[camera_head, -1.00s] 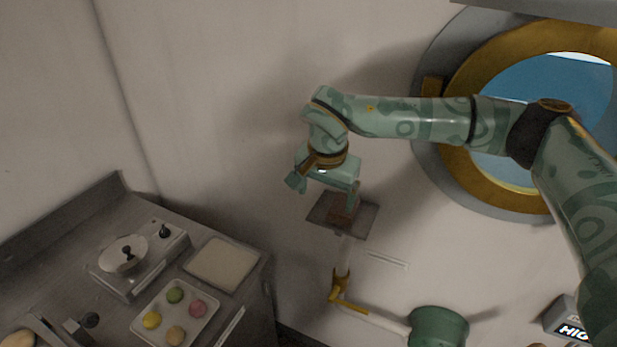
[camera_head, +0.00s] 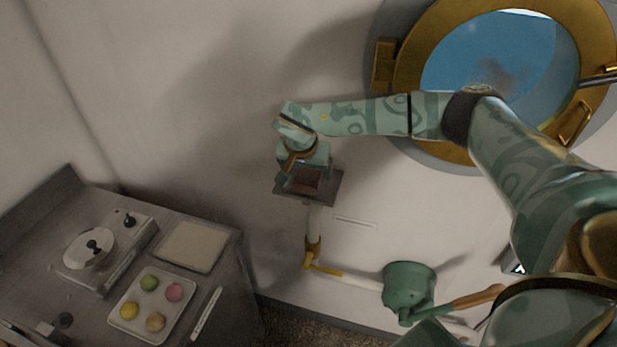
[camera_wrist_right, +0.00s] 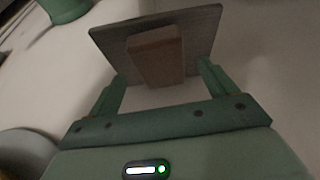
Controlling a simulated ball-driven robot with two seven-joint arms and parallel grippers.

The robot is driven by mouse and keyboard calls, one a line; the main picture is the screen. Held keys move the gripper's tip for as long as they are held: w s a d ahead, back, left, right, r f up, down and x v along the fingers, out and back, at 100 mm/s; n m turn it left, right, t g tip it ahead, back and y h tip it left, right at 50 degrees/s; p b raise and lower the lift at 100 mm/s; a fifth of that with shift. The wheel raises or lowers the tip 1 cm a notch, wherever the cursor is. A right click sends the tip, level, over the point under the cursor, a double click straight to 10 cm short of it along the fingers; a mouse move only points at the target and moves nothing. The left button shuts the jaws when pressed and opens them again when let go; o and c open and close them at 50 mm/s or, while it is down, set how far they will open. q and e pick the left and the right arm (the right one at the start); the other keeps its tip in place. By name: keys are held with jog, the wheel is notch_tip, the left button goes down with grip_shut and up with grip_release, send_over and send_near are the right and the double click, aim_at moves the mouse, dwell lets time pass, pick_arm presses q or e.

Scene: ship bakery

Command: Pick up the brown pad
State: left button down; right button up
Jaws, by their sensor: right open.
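The brown pad (camera_head: 308,180) is a small reddish-brown block on a dark square plate (camera_head: 333,186) near the wall. In the right wrist view the pad (camera_wrist_right: 155,62) stands out from the plate (camera_wrist_right: 196,30), between and just beyond the fingertips. My right gripper (camera_head: 302,179) is open at the pad and partly covers it in the head view. Its two fingers also show in the right wrist view (camera_wrist_right: 158,82), one on each side of the pad, with gaps; I see no grip.
At lower left, a metal counter (camera_head: 222,290) holds a tray (camera_head: 130,322) with several coloured macarons, a pale square board (camera_head: 192,246) and a scale-like device (camera_head: 95,260). A green pot (camera_head: 408,285) is below right of the plate. A brass porthole (camera_head: 400,75) is at upper right.

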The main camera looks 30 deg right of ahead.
jog(key=x, duration=0.2)
jog(key=shift+w+f, duration=0.15)
jog(key=shift+f, duration=0.1)
jog(key=shift+c, duration=0.4)
jog(key=c, duration=1)
jog(key=shift+r, duration=0.15)
